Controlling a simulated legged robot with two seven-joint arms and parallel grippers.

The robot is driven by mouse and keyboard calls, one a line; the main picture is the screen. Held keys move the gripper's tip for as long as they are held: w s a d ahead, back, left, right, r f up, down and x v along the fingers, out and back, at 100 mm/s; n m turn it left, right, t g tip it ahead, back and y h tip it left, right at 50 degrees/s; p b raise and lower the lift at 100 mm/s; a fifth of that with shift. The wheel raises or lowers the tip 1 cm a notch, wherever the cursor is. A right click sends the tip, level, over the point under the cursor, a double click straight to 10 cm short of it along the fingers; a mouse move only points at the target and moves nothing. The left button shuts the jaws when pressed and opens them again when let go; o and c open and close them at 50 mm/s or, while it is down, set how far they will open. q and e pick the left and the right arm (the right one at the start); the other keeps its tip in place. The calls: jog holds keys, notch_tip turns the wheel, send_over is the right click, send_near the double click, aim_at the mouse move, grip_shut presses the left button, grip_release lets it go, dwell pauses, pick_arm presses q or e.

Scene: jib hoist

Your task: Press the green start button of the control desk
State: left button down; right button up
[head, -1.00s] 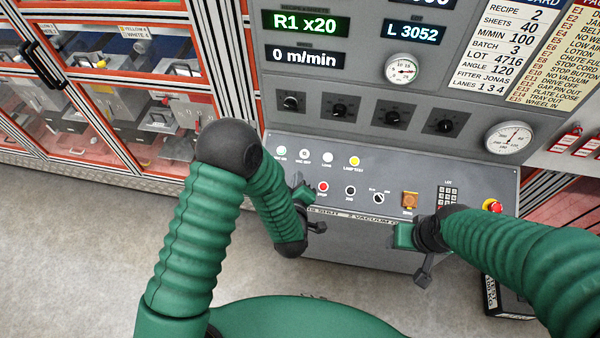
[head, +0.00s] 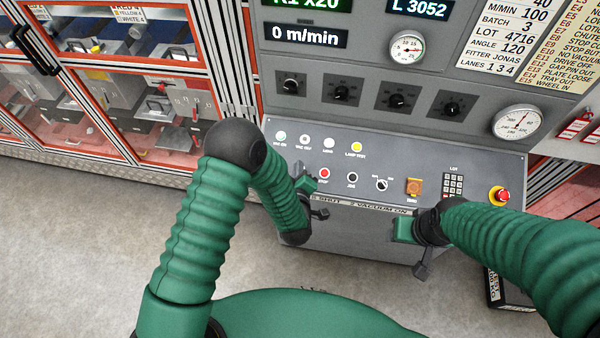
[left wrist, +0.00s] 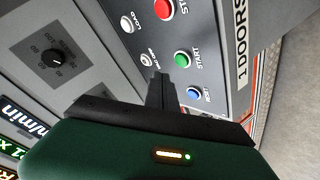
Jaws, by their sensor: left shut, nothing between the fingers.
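The control desk (head: 480,150) has a sloping grey panel in front of me. In the left wrist view the green start button (left wrist: 182,58) lies between the red stop button (left wrist: 165,9) and the blue reset button (left wrist: 193,93). In the head view my left arm hides the start button; the red stop button (head: 324,173) shows. My left gripper (head: 300,170) is shut and empty at the panel's left part. In the left wrist view its fingertips (left wrist: 161,78) appear just beside the start button, with contact not clear. My right gripper (head: 398,229) is by the desk's front edge, fingers not clear.
White and yellow lamps (head: 356,147) line the panel above the buttons. A dark box (head: 508,290) lies on the floor below. Glazed cabinets (head: 130,90) stand at the left.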

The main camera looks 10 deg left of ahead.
pick_arm(q)
jog(key=shift+w+f+b, duration=0.25)
jog(key=shift+f+b, duration=0.05)
jog(key=shift+f, duration=0.2)
jog(key=shift+w+f+b, duration=0.2)
jog(key=shift+f+b, duration=0.1)
jog(key=shift+f, duration=0.2)
pick_arm(e)
jog(key=shift+s+x, duration=0.25)
jog(key=shift+x, duration=0.75)
jog(key=shift+f, duration=0.15)
pick_arm(q)
jog(key=shift+w+f+b, duration=0.1)
jog(key=shift+f+b, duration=0.2)
jog(key=shift+b, duration=0.05)
pick_arm(e)
jog(key=shift+f, duration=0.3)
